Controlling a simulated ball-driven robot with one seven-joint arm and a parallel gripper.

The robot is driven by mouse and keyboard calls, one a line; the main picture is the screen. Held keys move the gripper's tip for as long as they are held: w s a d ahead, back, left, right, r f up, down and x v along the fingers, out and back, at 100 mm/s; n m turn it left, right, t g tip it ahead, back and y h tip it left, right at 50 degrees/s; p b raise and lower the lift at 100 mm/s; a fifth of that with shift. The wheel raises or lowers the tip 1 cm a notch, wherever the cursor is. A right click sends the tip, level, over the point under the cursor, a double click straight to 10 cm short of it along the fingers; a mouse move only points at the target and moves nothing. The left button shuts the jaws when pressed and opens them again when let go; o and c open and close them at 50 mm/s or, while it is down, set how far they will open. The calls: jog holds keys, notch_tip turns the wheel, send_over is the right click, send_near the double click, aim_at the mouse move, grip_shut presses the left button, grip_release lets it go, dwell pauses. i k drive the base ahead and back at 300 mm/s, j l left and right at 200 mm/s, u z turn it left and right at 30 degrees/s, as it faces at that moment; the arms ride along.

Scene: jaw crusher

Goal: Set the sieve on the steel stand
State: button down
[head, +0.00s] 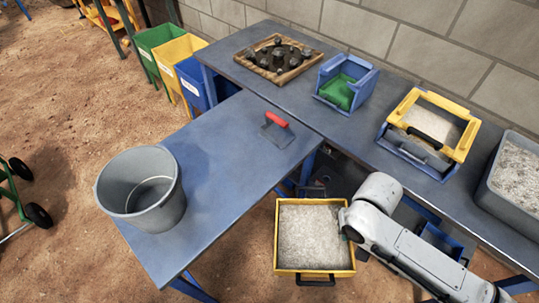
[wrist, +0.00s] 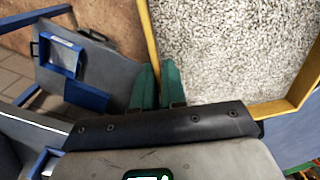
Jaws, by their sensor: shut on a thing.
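A square yellow-framed sieve (head: 277,235) with pale grit in it and black handles is held level off the table's near right edge in the head view. In the wrist view its yellow rim (wrist: 149,32) runs between my green fingertips. My gripper (head: 346,233) is shut on the rim at the sieve's right side; its fingers (wrist: 158,86) show in the wrist view. A blue stand-like holder (head: 360,72) with a green inside stands on the back table. I cannot tell whether it is the steel stand.
On the back table (head: 310,92) stand a wooden tray (head: 258,62) of dark pieces, another yellow frame (head: 464,144) on a blue base, and a grey tub (head: 490,190). A red-handled tool (head: 277,120) and grey bucket (head: 112,185) are on the near table (head: 215,165), whose middle is clear.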

aim_at(225, 164)
jog(key=l+u, duration=1.3)
jog(key=k+j, duration=0.05)
